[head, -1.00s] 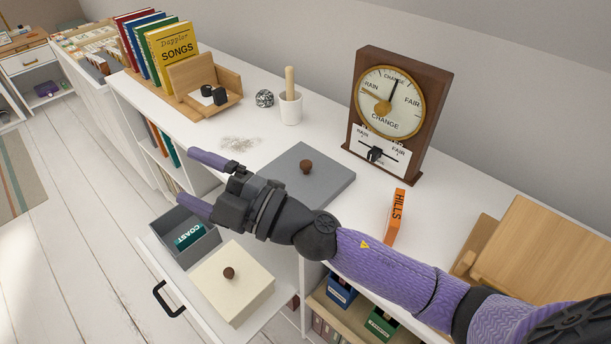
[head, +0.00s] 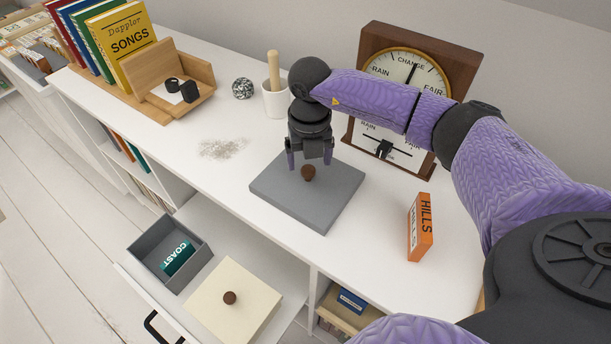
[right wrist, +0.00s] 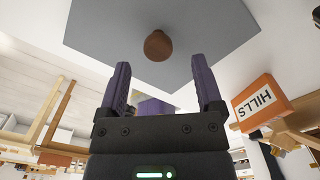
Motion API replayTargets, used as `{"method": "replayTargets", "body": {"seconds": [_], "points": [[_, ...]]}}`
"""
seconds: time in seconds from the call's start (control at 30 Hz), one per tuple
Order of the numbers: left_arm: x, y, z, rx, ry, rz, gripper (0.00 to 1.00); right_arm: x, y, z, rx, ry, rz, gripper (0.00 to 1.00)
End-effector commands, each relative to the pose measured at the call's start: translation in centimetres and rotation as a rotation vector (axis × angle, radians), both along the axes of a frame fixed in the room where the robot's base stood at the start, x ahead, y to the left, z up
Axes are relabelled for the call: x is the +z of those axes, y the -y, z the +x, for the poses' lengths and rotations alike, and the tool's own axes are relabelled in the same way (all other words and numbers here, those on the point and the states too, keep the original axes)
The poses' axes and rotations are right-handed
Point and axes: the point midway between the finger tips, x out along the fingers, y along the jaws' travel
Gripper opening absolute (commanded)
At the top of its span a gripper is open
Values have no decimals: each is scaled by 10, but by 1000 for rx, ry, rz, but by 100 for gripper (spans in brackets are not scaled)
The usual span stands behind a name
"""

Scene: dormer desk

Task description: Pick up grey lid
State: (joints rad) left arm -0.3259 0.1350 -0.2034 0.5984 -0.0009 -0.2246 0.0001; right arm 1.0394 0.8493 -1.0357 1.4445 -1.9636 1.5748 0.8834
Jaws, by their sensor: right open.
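The grey lid (head: 285,198) is a flat square plate with a round brown knob (head: 308,172), lying on the white desktop. It also shows in the right wrist view (right wrist: 210,22), with its knob (right wrist: 158,45) beyond and between the fingertips. My right gripper (head: 310,162) points down over the lid, open and empty, with its fingers on either side of the knob in the head view. In the right wrist view the two purple fingers (right wrist: 160,75) are apart with nothing between them. My left gripper is not in view.
An orange HILLS box (head: 420,228) stands right of the lid, and a barometer (head: 372,100) behind. A white cup (head: 276,101) and a pale grainy patch (head: 222,149) are to the left. Below, an open drawer holds a grey box (head: 142,254) and a cream lid (head: 222,318).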

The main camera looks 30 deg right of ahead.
Motion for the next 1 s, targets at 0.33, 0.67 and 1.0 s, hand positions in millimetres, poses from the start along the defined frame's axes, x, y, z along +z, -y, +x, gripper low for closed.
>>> {"method": "replayTargets", "body": {"seconds": [0.33, 0.67, 1.0], "points": [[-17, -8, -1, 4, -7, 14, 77, -43, 0, 3, 3, 1, 2, 85], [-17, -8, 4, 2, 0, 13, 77, -42, 0, 3, 3, 1, 3, 30], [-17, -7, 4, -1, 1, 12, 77, -42, 0, 3, 4, 1, 3, 0]]}}
